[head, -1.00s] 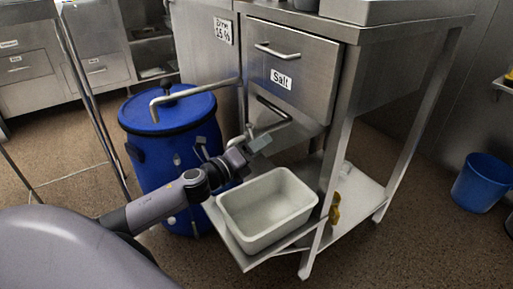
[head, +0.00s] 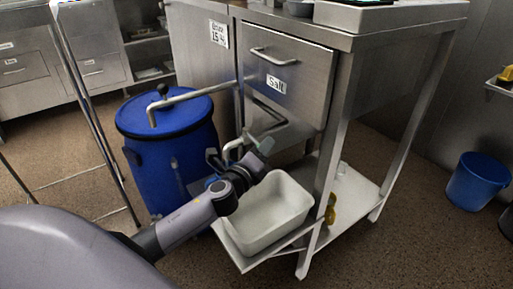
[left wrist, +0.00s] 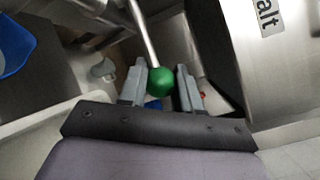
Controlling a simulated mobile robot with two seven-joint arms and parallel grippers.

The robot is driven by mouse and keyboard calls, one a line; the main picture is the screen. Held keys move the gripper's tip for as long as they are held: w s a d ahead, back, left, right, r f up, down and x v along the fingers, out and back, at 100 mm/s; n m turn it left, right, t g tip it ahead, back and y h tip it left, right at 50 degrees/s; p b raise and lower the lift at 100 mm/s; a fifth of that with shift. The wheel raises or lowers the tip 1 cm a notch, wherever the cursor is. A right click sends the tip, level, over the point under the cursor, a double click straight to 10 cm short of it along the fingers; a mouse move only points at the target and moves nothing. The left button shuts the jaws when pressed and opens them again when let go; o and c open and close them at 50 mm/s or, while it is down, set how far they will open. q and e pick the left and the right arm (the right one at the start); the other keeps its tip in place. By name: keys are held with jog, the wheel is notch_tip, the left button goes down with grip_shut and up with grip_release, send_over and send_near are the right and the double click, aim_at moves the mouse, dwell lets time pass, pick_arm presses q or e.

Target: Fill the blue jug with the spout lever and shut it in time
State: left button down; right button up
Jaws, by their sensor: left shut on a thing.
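A thin metal lever with a green ball knob (left wrist: 160,82) shows in the left wrist view. The knob lies between the fingers of my left gripper (left wrist: 161,88), which is shut on it. In the head view this gripper (head: 262,147) is below the Salt drawer, beside a bent metal spout (head: 228,151). My gripper and arm partly hide the lever there. I cannot make out a blue jug with certainty. A blue rounded thing (left wrist: 10,48) at the left edge of the wrist view is cut off, and I cannot tell what it is. My right gripper is not in view.
A blue lidded barrel (head: 172,150) stands left of the steel cabinet (head: 287,72). A blue bucket (head: 478,182) stands far right. The floor at front right is clear.

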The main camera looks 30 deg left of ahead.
pick_arm(q)
jog(key=shift+w+d+n+y, duration=0.1)
jog(key=shift+w+n+y, duration=0.15)
jog(key=shift+n+y, duration=0.25)
jog(key=shift+w+y, duration=0.25)
jog(key=shift+y, duration=0.35)
jog(key=shift+r, duration=0.1)
jog(key=c, duration=0.8)
grip_release()
jog(key=shift+d, duration=0.1)
jog(key=shift+s, duration=0.1)
